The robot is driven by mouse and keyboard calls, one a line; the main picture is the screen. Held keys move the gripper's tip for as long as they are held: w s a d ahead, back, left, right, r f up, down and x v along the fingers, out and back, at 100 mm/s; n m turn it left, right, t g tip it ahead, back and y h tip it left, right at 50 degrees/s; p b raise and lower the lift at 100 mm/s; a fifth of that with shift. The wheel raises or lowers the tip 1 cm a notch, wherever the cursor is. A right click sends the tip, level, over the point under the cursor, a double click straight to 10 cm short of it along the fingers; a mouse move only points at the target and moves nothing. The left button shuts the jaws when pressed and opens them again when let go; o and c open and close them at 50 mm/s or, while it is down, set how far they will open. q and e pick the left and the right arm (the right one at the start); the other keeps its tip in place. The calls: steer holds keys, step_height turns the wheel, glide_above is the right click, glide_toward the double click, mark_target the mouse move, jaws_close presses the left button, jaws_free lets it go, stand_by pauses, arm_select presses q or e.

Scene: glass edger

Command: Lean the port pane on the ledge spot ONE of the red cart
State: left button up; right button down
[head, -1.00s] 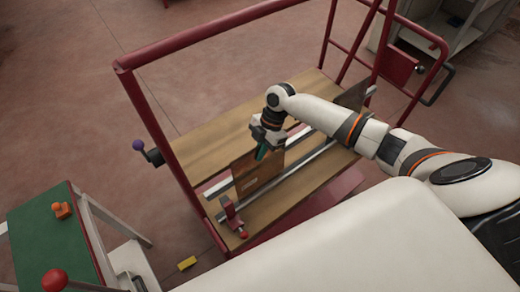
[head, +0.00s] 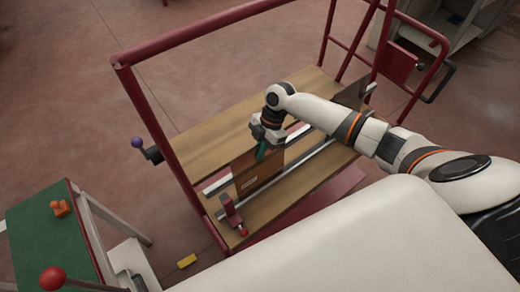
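The red cart (head: 180,157) has a wooden deck with two metal rails running across it. A brown pane (head: 262,177) with a small pale label stands on edge at the rails, towards the deck's left end. I take it for the port pane. My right gripper (head: 263,153) reaches down onto its upper edge and appears shut on it; the fingertips are partly hidden. A second dark pane (head: 350,94) stands at the far right end of the deck, partly behind my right arm. No spot number is readable. My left gripper is out of view.
A red clamp-like stop (head: 231,213) sits at the rails' near left end. The cart's red tube rails rise at the left and back right. A green-topped table (head: 45,245) with an orange item stands at lower left. A yellow block (head: 187,261) lies on the floor.

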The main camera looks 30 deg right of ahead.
steer(key=shift+f, duration=0.25)
steer(key=c, duration=1.5)
jaws_free()
steer(key=shift+c, duration=0.2)
steer(key=shift+s, duration=0.1)
steer(key=b+v, duration=0.3)
steer(key=v, duration=0.9)
